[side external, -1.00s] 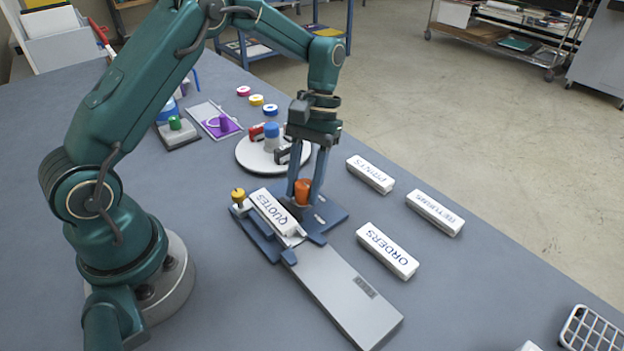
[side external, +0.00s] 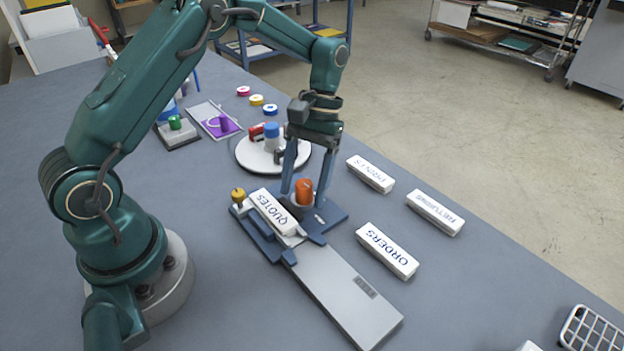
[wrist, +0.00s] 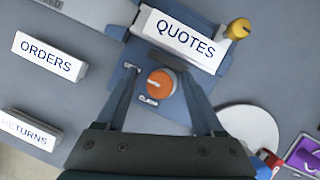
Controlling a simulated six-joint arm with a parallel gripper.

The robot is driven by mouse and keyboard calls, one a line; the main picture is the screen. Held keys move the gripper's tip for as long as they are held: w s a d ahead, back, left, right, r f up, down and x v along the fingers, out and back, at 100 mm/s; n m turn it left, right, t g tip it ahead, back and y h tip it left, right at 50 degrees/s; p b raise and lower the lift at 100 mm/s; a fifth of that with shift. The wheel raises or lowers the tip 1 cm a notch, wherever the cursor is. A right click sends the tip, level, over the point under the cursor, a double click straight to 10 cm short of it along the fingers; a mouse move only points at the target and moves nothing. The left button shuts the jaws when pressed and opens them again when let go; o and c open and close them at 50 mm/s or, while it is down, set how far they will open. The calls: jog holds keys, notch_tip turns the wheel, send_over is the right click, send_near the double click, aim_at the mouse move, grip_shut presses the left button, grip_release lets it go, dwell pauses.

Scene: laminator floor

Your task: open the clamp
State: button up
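The clamp is a blue fixture (side external: 330,214) on the table with an orange knob (side external: 304,191) on a grey collar. The wrist view shows the knob (wrist: 160,84) with a white mark on it and small printed labels beside it, one seeming to read "CLOSE". A white block marked QUOTES (side external: 272,212) lies in the fixture beside the knob. My gripper (side external: 305,196) points down over the fixture, one finger on each side of the knob. In the wrist view the fingers (wrist: 158,76) are spread with visible gaps to the knob. Nothing is held.
A yellow knob (side external: 238,195) stands at the fixture's end, and a grey plate (side external: 345,295) extends forward. White blocks marked ORDERS (side external: 388,250), RETURNS (side external: 435,212) and PRINTS (side external: 370,174) lie to the right. A round white turntable (side external: 245,155) with stamps stands behind.

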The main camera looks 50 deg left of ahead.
aim_at(304, 183)
jog(key=shift+v, duration=2.6)
jog(key=s+d+r+m+t+y, duration=0.15)
jog(key=s+r+t, duration=0.4)
jog(key=r, duration=0.65)
jog(key=s+f+m+t, duration=0.3)
jog(key=s+f+t, duration=0.1)
jog(key=s, duration=0.5)
jog(key=shift+d, duration=0.4)
jog(key=shift+f, duration=0.1)
